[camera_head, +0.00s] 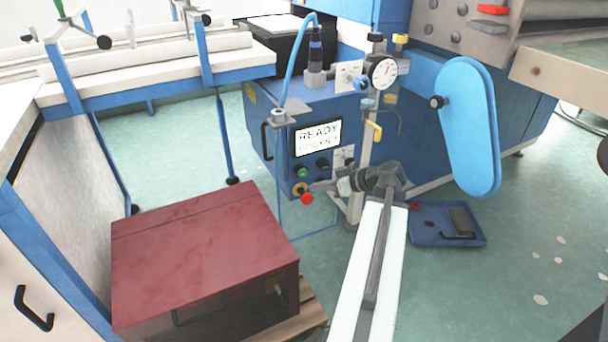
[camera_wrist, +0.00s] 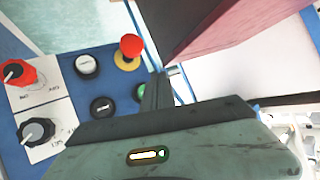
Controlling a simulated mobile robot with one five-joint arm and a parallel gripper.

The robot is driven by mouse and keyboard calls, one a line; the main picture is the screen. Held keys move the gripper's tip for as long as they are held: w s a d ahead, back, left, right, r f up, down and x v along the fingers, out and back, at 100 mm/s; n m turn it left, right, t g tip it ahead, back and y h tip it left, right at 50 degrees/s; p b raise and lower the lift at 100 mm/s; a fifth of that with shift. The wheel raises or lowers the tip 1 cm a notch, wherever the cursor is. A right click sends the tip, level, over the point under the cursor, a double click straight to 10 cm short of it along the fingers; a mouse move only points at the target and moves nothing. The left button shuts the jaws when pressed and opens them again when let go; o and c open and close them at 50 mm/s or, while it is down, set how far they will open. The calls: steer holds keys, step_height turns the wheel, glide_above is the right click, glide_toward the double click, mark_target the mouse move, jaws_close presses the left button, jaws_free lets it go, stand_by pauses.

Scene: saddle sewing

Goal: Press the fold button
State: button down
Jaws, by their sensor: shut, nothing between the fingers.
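The blue control panel (camera_head: 287,145) carries a lit screen (camera_head: 318,137) reading READY, with a smaller second line. Below it are a green button (camera_head: 302,172), a black button (camera_head: 323,163) and a red mushroom button (camera_head: 307,198) on yellow. No label marks the fold button legibly. My gripper (camera_head: 313,187) is shut and empty, in front of the panel's lower part; contact cannot be told.
A red knob (camera_wrist: 18,72) and a dark knob (camera_wrist: 38,130) sit on white labels beside the buttons. A dark red box (camera_head: 190,240) stands left of my arm. A dial gauge (camera_head: 383,73) on a post and a blue tray (camera_head: 425,232) are to the right.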

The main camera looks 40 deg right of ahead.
mark_target(302, 172)
steer(key=shift+w+d, duration=0.2)
steer(key=shift+w, duration=0.45)
steer(key=shift+w+d, duration=0.25)
steer(key=shift+w, duration=0.4)
steer(key=shift+w+d, duration=0.2)
steer(key=shift+w, duration=0.45)
stand_by(0.5)
steer(key=shift+w+d, duration=0.1)
steer(key=shift+w, duration=0.35)
